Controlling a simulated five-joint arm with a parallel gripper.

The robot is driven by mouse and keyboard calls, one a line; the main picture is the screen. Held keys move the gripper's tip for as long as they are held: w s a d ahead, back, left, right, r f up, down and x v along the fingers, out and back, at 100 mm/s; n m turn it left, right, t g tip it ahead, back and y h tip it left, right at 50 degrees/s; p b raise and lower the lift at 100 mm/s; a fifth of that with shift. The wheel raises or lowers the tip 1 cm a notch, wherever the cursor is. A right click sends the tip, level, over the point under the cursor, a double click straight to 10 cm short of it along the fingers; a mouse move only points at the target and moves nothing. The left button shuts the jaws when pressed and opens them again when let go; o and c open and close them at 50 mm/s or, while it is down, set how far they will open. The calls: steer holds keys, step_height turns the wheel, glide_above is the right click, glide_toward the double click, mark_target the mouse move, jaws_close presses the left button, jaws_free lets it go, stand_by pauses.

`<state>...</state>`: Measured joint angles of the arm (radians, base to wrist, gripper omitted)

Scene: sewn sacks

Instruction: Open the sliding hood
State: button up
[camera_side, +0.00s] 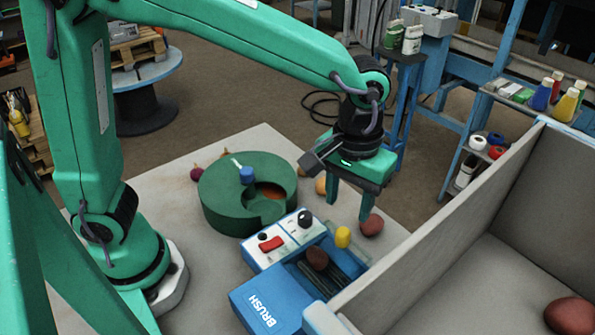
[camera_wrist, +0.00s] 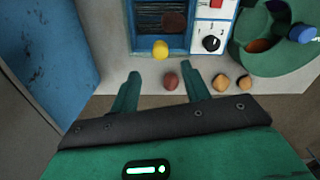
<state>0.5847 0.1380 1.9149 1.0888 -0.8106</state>
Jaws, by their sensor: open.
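The blue brush machine (camera_side: 275,303), lettered BRUSH, stands at the front of the grey table; its blue cover lies over the near end. The rest of its bed is open and shows dark rollers and a brown potato (camera_side: 317,257). A yellow knob (camera_side: 343,237) stands at its far end; it also shows in the wrist view (camera_wrist: 160,50). My gripper (camera_side: 349,208) is open and empty above the table, just beyond the yellow knob and apart from it. In the wrist view my two fingers (camera_wrist: 161,82) point towards the machine.
A green drum (camera_side: 222,211) with a blue knob (camera_side: 247,175) stands left of the machine. A reddish potato (camera_side: 372,225) lies close to my fingers, with others along the table edge. A large grey bin (camera_side: 440,240) is at the right. Open space lies above the table.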

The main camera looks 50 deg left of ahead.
mark_target(344, 231)
steer(key=shift+f, duration=3.9)
jaws_close()
